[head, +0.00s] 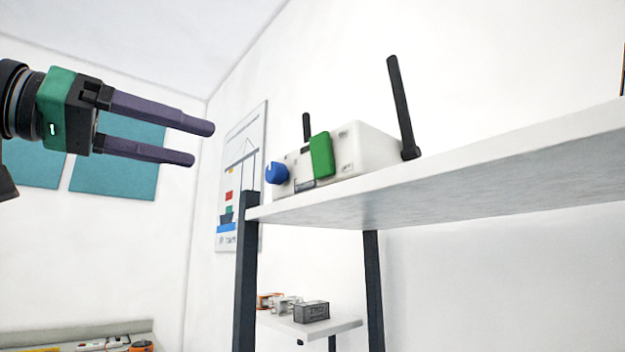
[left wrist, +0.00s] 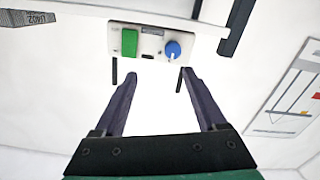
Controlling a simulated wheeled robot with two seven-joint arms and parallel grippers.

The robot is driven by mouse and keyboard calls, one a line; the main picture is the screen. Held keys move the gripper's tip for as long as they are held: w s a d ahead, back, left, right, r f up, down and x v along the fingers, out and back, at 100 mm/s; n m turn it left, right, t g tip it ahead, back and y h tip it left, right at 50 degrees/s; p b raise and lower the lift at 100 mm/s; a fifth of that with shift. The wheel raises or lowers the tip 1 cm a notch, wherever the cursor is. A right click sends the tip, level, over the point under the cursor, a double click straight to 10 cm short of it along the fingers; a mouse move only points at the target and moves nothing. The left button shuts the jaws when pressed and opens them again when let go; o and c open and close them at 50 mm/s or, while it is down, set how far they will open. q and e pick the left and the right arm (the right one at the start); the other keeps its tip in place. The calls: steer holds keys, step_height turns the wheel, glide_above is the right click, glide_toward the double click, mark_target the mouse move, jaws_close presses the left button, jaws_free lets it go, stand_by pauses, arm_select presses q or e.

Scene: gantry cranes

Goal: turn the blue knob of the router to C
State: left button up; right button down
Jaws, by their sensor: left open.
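The white router (head: 355,150) stands on the high white shelf, with two black antennas. Its blue knob (head: 277,173) is at the left end of its front face, next to a green block (head: 321,155). In the left wrist view the router (left wrist: 120,38) is near the top, with the blue knob (left wrist: 172,50) right of the green block (left wrist: 129,42). A light pointer mark shows on the knob; letters are too small to read. My left gripper (head: 203,144) is open and empty, left of the knob and apart from it. My right gripper is not in view.
The shelf (head: 450,180) has dark posts (head: 245,270) below its front edge. A lower shelf (head: 335,327) holds several small boxes. A crane poster (head: 240,180) hangs on the wall behind. The space between gripper and knob looks free.

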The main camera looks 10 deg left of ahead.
mark_target(270, 172)
arm_select(q)
steer(key=p+x, duration=0.1)
steer(key=x, duration=0.3)
steer(key=w+a+p+x, duration=0.1)
steer(key=x, duration=0.3)
steer(key=p+x, duration=0.1)
steer(key=x, duration=0.3)
steer(key=shift+w+f, duration=0.1)
steer(key=shift+w, duration=0.35)
steer(key=shift+w+a+f, duration=0.1)
steer(key=shift+w, duration=0.2)
steer(key=shift+w+a+f, duration=0.1)
steer(key=shift+w+a, duration=0.05)
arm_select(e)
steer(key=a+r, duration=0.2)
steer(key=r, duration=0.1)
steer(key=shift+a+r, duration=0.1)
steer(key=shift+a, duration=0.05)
arm_select(q)
steer(key=c, duration=1)
jaws_close()
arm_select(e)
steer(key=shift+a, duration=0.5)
